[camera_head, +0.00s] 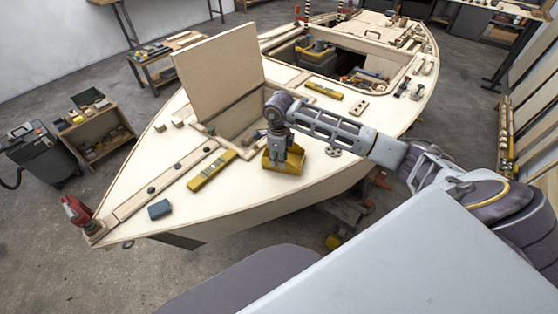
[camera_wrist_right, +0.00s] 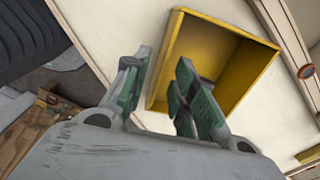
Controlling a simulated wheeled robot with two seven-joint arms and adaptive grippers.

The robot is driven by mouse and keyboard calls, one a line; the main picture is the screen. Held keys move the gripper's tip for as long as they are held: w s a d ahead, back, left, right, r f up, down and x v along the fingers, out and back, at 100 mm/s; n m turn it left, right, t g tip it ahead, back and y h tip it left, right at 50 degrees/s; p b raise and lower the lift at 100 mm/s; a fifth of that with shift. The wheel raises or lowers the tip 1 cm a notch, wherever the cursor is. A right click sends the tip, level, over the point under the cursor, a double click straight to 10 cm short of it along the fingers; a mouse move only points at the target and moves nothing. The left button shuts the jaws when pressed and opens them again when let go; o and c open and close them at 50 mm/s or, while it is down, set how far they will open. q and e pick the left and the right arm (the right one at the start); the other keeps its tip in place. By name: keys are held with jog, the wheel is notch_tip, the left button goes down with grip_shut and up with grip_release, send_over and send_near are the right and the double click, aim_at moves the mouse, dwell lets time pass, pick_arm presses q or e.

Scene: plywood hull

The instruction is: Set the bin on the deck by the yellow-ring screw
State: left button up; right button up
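The yellow bin (camera_head: 283,163) sits on the pale deck near its right edge, below my right gripper (camera_head: 281,148). In the right wrist view the open-topped bin (camera_wrist_right: 228,42) looks empty. The right gripper (camera_wrist_right: 161,68) has its green-padded fingers apart, one beyond the bin's near wall and one over its inside; I cannot tell whether they touch it. A round orange-rimmed fitting (camera_wrist_right: 305,71) shows on a wooden strip beside the bin; I cannot tell whether it is the yellow-ring screw. My left gripper is out of view.
A raised hatch panel (camera_head: 220,70) stands behind the bin. A dark round part (camera_head: 333,151) lies right of the bin. Bare deck (camera_head: 240,192) shows in front.

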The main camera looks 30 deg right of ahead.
notch_tip(320, 180, up, 11)
jog(key=b, duration=0.1)
dwell(0.5)
jog(key=shift+f, duration=0.1)
dwell(0.5)
